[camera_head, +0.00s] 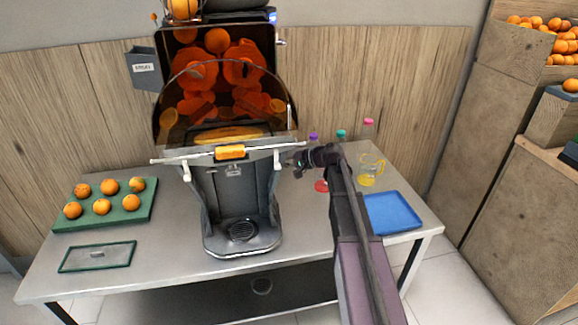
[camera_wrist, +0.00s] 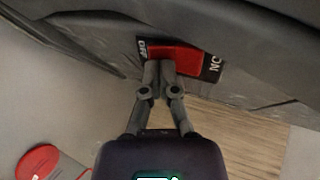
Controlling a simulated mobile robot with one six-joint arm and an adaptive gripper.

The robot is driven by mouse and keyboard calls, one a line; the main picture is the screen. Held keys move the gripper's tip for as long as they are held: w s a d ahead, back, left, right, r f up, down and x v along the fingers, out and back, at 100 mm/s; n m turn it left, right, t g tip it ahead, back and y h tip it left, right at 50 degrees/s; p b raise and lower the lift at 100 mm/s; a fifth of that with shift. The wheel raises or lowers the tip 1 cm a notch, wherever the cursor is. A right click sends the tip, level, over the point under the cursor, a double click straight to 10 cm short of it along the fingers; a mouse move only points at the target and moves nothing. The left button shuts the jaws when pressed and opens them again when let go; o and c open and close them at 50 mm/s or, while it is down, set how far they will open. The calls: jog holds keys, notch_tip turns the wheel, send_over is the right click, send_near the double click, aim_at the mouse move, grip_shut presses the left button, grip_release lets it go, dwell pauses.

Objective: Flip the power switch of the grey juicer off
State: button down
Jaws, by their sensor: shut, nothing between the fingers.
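The grey juicer (camera_head: 237,205) stands on the table with its dark orange cover and white side handles above. In the wrist view, its red power switch (camera_wrist: 174,58) sits on the grey side panel between a label at its left that seems to read OFF and an ON label at its right. My gripper (camera_wrist: 158,66) is shut and empty, its fingertips at the lower left part of the switch; whether they touch it I cannot tell. In the head view my gripper (camera_head: 296,162) is at the right side of the juicer, and the switch is hidden there.
A green tray (camera_head: 68,219) with several oranges and a glass lid (camera_head: 75,261) lie left of the juicer. A blue tray (camera_head: 391,212), a jug (camera_head: 370,168) and several bottles (camera_head: 367,133) stand to the right, near my arm. Crates of oranges are at the far right.

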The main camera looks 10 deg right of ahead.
jog(key=shift+a, duration=0.1)
dwell(0.3)
jog(key=shift+w+f, duration=0.1)
dwell(0.3)
jog(key=shift+r, duration=0.25)
jog(key=shift+r+p, duration=0.55)
jog(key=shift+p, duration=0.05)
jog(key=d+f+p+v, duration=0.1)
jog(key=f+p+v, duration=0.1)
jog(key=v, duration=1.1)
jog(key=shift+s+d+f+p, duration=0.15)
jog(key=shift+s+d+p, duration=0.15)
jog(key=shift+s+p, duration=0.1)
